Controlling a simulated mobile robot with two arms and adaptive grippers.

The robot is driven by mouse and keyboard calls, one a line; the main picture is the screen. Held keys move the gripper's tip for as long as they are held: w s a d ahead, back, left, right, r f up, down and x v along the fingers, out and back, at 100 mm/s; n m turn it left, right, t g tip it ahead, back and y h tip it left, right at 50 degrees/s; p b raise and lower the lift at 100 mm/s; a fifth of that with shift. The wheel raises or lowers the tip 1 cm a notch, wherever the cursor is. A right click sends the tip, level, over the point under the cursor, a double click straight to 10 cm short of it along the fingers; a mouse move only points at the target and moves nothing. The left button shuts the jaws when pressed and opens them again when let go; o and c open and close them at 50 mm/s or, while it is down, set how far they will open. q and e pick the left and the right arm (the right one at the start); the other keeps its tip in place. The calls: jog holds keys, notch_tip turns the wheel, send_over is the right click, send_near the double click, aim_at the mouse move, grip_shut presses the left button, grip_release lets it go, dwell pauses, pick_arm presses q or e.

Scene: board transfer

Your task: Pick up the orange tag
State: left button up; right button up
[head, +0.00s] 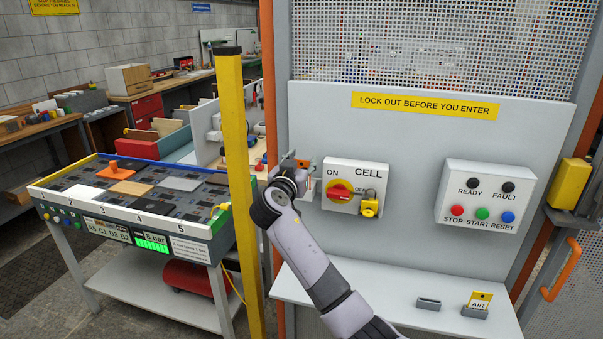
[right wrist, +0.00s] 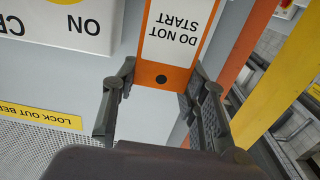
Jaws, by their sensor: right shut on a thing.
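The orange tag (right wrist: 157,70), with a white panel reading "DO NOT START", shows upside down in the right wrist view. My right gripper (right wrist: 160,85) is shut on the tag's end that has the dark hole, with a finger at each side. In the head view my right gripper (head: 292,166) is by the grey panel, just left of the white CELL switch box (head: 338,169), and mostly hides the tag. My left gripper is not in view.
The box carries a red and yellow rotary switch (head: 340,191) and a yellow padlock (head: 369,208). A button box (head: 485,196) is to the right. A ledge below holds a yellow AIR tag (head: 480,299). A yellow post (head: 237,170) stands close left of my arm.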

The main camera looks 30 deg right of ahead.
notch_tip(320, 180, up, 22)
jog(key=shift+r+b, duration=0.2)
jog(key=shift+b, duration=0.1)
dwell(1.2)
jog(key=shift+r, duration=0.1)
jog(key=shift+a, duration=0.15)
jog(key=shift+b+v, duration=1)
jog(key=shift+v, duration=1.9)
